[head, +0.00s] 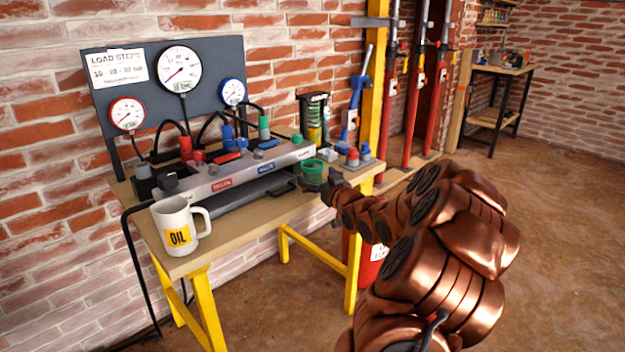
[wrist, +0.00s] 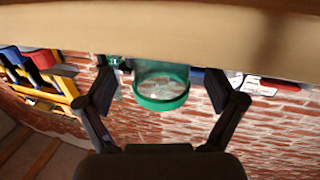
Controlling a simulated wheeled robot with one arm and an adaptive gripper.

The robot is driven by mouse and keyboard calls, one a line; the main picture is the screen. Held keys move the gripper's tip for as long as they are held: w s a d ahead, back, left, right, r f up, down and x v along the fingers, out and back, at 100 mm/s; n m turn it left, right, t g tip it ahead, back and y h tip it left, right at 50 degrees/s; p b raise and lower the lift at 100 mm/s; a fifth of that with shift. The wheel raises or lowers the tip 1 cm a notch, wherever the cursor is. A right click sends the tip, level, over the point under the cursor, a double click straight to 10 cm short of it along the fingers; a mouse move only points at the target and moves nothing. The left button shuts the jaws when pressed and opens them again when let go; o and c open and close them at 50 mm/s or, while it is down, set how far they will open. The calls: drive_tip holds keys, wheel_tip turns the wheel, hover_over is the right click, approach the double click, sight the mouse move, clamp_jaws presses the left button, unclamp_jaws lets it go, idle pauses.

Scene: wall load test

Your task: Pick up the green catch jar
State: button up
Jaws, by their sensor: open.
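The green catch jar (head: 312,168) stands near the front edge of the workbench (head: 245,235), right of the grey manifold block (head: 235,172). In the wrist view, which looks upside down, the jar (wrist: 161,103) shows a green rim and a clear, greenish body. My gripper (head: 322,183) is at the bench edge, close to the jar, and partly covers its lower part in the head view. In the wrist view my gripper (wrist: 161,88) is open, with one finger on each side of the jar and a visible gap on both sides.
A white OIL mug (head: 174,229) stands at the bench's near left end. Red and blue fittings (head: 358,157) and a dark cylinder with a yellow-green part (head: 314,120) stand close behind the jar. A gauge board (head: 150,90) rises at the back. The floor right of the bench is open.

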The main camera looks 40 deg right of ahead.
drive_tip(key=shift+x, duration=0.95)
drive_tip(key=c, duration=1.3)
drive_tip(key=shift+r, duration=0.1)
